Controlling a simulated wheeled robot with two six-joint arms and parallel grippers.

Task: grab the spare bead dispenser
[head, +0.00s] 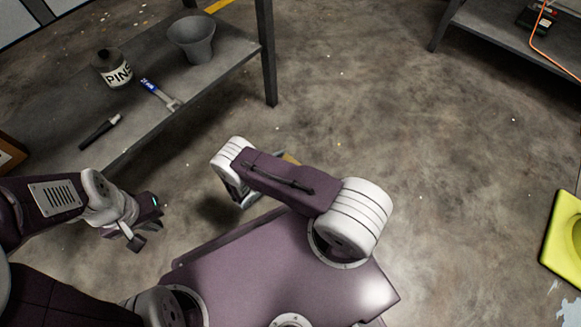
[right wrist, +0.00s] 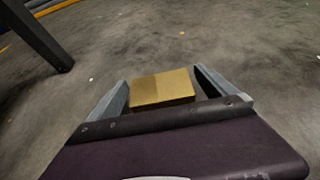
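I cannot tell for sure which object is the spare bead dispenser. The lower grey shelf (head: 62,128) holds a dark-topped container labelled "PINE" (head: 112,69), a grey tapered bucket (head: 191,40), a blue-labelled hand tool (head: 160,95) and a black cylindrical tool (head: 98,132). My left gripper (head: 140,238) is beside and below the shelf, empty, with its fingers apart. My right gripper (right wrist: 163,88) has a tan box (right wrist: 162,88) between its fingers. Whether they press on it is unclear. In the head view my right arm mostly hides this box (head: 291,158).
A second shelf (head: 508,32) at upper right carries a dark device (head: 537,17) with an orange cable. A yellow-green object (head: 562,240) stands at the right edge. A brown box (head: 9,153) shows at the left edge. The concrete floor between is clear.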

